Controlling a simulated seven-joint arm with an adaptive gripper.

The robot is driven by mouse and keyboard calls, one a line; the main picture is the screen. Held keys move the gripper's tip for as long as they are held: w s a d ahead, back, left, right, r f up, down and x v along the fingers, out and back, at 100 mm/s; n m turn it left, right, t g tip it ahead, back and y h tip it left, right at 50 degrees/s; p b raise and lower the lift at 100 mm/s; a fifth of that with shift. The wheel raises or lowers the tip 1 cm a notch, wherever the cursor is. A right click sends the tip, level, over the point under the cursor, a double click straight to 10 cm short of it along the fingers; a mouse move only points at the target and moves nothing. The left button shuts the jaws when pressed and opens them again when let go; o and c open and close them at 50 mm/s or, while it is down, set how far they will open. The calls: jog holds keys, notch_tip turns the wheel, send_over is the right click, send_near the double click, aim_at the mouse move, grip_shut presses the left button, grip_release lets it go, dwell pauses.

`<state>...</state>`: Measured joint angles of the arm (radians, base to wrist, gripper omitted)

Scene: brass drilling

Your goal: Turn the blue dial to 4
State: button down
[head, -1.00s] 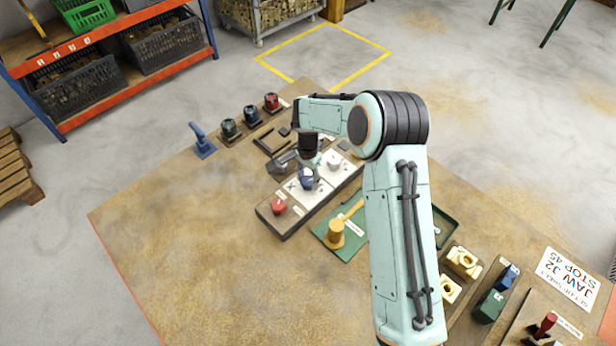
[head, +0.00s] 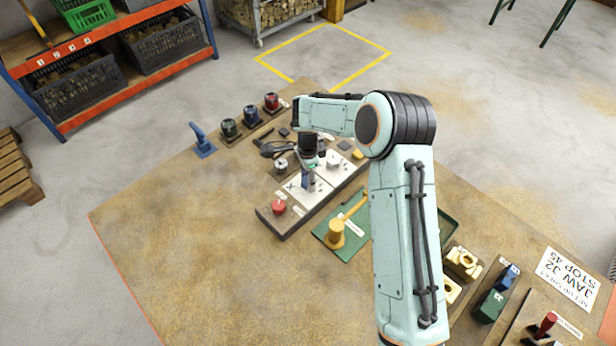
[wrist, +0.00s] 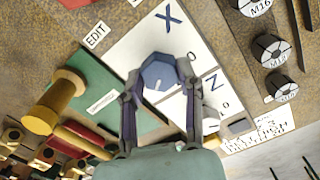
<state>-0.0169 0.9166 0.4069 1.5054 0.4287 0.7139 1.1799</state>
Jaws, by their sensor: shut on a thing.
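The blue dial (wrist: 158,74) is a faceted knob with a short white pointer line. It sits on a white panel (wrist: 130,47) marked with a large X and Z and small figures, some hidden. My gripper (wrist: 161,85) has one finger on each side of the dial and is shut on it. In the head view the gripper (head: 308,174) points down at the panel, and the blue dial (head: 307,183) shows only partly below the fingers. The scale around the dial is mostly hidden, so its exact setting cannot be read.
A red knob (head: 278,207) sits at the near end of the same base. A yellow mallet (head: 336,230) lies on a green mat (head: 346,246) to the right.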

dwell(0.3)
jog(key=c, duration=0.7)
grip_release()
notch_tip(320, 180, up, 12)
